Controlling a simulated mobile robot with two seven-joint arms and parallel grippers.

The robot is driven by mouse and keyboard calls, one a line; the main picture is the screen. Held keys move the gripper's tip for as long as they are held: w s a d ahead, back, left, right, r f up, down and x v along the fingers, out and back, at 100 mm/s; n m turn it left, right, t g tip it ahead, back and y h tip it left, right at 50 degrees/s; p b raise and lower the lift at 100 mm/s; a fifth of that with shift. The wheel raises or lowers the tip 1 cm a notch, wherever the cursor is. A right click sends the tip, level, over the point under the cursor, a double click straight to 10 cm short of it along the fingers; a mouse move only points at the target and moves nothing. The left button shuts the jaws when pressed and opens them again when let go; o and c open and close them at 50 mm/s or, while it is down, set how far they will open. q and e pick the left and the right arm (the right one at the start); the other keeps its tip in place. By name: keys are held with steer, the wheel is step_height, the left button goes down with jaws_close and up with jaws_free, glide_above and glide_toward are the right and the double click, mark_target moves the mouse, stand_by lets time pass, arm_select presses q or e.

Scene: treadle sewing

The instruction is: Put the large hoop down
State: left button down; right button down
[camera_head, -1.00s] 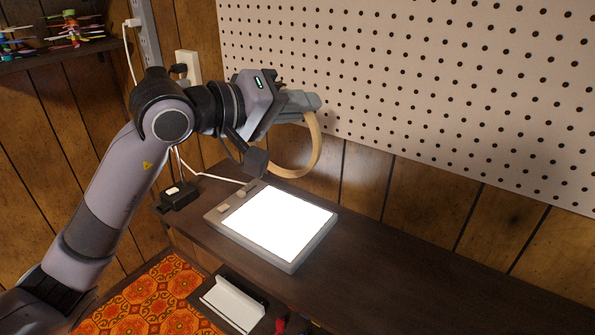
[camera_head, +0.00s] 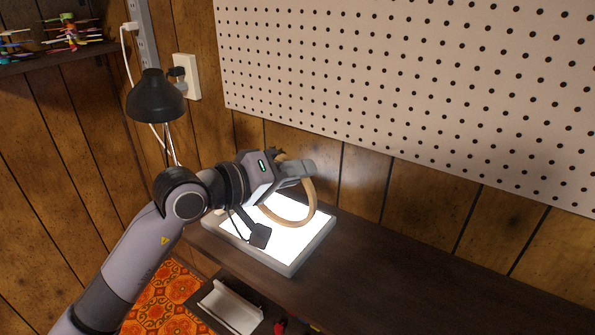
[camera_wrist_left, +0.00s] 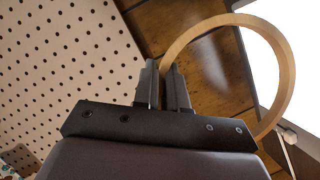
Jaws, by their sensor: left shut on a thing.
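The large hoop (camera_head: 312,205) is a light wooden ring, held tilted over the lit panel of the white light box (camera_head: 287,266). My left gripper (camera_head: 306,172) is shut on the hoop's upper rim. In the left wrist view the fingers (camera_wrist_left: 169,85) pinch the hoop (camera_wrist_left: 287,70) at its edge, and the ring extends to the right of them. The hoop's near left part is hidden behind my wrist in the head view. I cannot tell whether its lower edge touches the light box. My right gripper is not in view.
The dark shelf (camera_head: 400,280) is clear to the right of the light box. A black lamp (camera_head: 155,98) stands behind my left arm. A pegboard (camera_head: 420,80) covers the wall. A white tray-like piece (camera_head: 232,305) sits below the shelf edge.

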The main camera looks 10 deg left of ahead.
arm_select(q)
steer(key=shift+f, duration=0.1)
steer(key=shift+f+b, duration=0.15)
steer(key=shift+b, duration=0.15)
steer(key=c, duration=1.2)
jaws_free()
steer(key=shift+r, duration=0.25)
steer(key=shift+b+v, duration=0.6)
steer(key=shift+v, duration=5.45)
